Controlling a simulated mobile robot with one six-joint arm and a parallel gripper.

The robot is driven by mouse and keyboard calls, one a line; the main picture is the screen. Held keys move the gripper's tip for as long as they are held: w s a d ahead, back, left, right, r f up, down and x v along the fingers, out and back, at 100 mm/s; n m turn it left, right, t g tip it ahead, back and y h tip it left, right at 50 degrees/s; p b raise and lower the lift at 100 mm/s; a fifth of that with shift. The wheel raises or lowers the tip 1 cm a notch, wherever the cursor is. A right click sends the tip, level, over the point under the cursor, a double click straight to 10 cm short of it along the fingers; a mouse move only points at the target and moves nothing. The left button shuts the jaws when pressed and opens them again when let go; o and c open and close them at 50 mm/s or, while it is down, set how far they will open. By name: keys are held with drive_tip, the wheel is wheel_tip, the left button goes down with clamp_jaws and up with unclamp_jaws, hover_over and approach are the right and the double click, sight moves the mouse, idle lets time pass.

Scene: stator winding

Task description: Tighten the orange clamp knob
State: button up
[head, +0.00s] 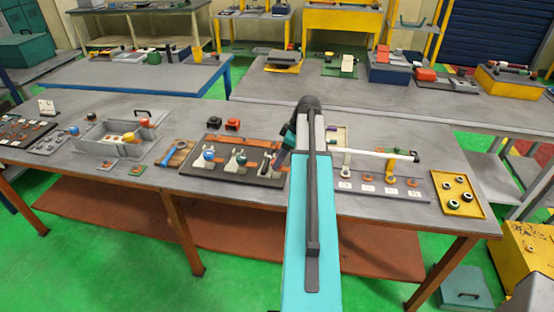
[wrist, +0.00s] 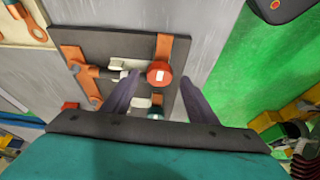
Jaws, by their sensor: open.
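The orange clamp knob (wrist: 160,73) is a round red-orange cap, seen from above in the wrist view. It is on a clamp on the dark board (wrist: 130,45), with a dark rod and pale metal block to its left. My gripper (wrist: 160,78) is open, its two dark fingers on either side of the knob with gaps visible. How far the fingertips are above it I cannot tell. In the head view the dark board (head: 225,173) carries a blue knob (head: 209,154) and a teal knob (head: 240,158); my arm blocks the area to the right.
The teal knob also shows partly below the orange one in the wrist view (wrist: 156,113). A yellow tray (head: 470,181) with round parts is at the right bench end.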

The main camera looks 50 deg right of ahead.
drive_tip(key=shift+w+a+f, duration=0.15)
drive_tip(key=shift+w+f, duration=0.1)
drive_tip(key=shift+f, duration=0.35)
drive_tip(key=shift+c, duration=0.3)
drive_tip(key=c, duration=1)
drive_tip(key=shift+o, duration=0.3)
drive_tip(key=shift+a+f, duration=0.1)
drive_tip(key=shift+a, duration=0.3)
drive_tip(key=shift+d, duration=0.3)
drive_tip(key=shift+c, duration=0.3)
drive_tip(key=shift+s+f+m, duration=0.1)
drive_tip(key=shift+s+m, duration=0.05)
drive_tip(key=shift+m, duration=0.25)
